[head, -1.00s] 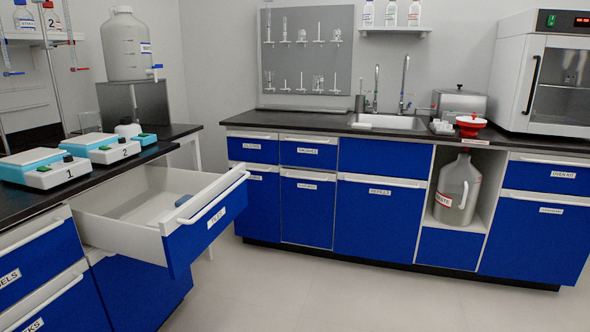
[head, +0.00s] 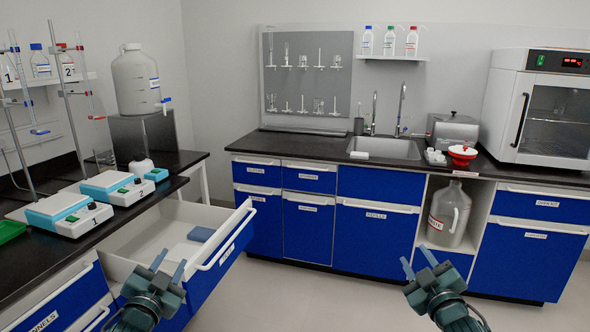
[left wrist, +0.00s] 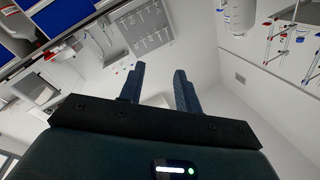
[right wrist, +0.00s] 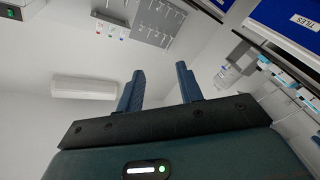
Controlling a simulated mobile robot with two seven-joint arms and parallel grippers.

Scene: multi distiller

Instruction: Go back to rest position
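My left gripper (head: 168,268) is in the lower left of the head view, in front of the open drawer. Its fingers are apart with nothing between them; they also show apart in the left wrist view (left wrist: 160,85). My right gripper (head: 420,266) is at the lower right of the head view, in front of the far cabinets. Its fingers are apart and empty, as the right wrist view (right wrist: 160,88) also shows.
An open drawer (head: 224,258) juts out from the left bench, with a blue-grey item (head: 200,234) inside. Two numbered hotplates (head: 70,215) stand on the left bench. The far counter (head: 300,146) holds a sink (head: 390,149) and an oven (head: 545,105). The floor between is clear.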

